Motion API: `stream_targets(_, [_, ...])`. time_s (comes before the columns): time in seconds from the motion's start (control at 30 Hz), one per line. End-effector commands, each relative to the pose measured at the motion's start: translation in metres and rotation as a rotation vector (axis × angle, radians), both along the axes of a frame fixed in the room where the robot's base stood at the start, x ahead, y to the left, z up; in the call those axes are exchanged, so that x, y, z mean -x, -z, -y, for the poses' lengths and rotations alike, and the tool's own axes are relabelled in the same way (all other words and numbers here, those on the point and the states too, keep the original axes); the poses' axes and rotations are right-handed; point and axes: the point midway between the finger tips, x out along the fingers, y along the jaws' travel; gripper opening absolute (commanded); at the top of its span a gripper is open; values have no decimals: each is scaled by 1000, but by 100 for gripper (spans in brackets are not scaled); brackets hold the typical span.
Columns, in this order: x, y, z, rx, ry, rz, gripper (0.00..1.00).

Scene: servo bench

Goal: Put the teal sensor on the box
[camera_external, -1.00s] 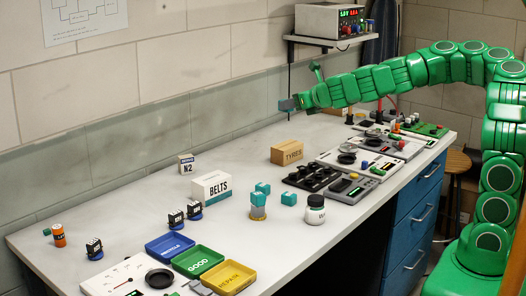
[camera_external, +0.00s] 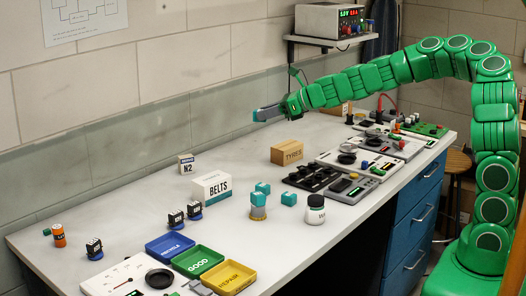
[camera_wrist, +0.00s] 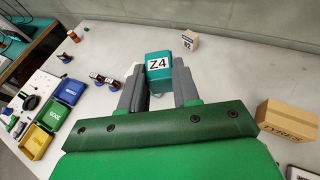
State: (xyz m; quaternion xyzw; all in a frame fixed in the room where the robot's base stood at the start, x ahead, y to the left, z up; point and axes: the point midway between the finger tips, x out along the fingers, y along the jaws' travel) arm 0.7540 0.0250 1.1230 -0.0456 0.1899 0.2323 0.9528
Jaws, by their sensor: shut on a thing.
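My gripper (camera_external: 262,114) is high above the back of the bench. In the wrist view its grey fingers (camera_wrist: 159,85) are shut on a teal sensor block (camera_wrist: 159,62) labelled Z4. In the external view the fingers mostly hide that block. The brown TYRES box (camera_external: 287,152) stands below and right of my gripper, and at right in the wrist view (camera_wrist: 289,122). Two other teal pieces (camera_external: 263,188) (camera_external: 289,198) are at mid-bench.
A small N2 box (camera_external: 186,164) stands near the wall; it also shows in the wrist view (camera_wrist: 190,40). A jar (camera_external: 315,211) stands near the front edge. Blue, green and yellow trays (camera_external: 230,276) lie at front left. Panels (camera_external: 330,180) fill the right.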

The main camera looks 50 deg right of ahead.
Motion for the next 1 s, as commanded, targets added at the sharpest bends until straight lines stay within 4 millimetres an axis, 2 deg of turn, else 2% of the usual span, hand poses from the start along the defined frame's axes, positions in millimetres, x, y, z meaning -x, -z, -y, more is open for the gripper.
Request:
stream_targets(0.37, [6, -3, -38, 3, -281, -1, 0])
stream_targets(0.63, [20, -9, -67, 3, -492, -4, 0])
stream_targets(1.0, [36, -18, -87, 1, -654, -1, 0])
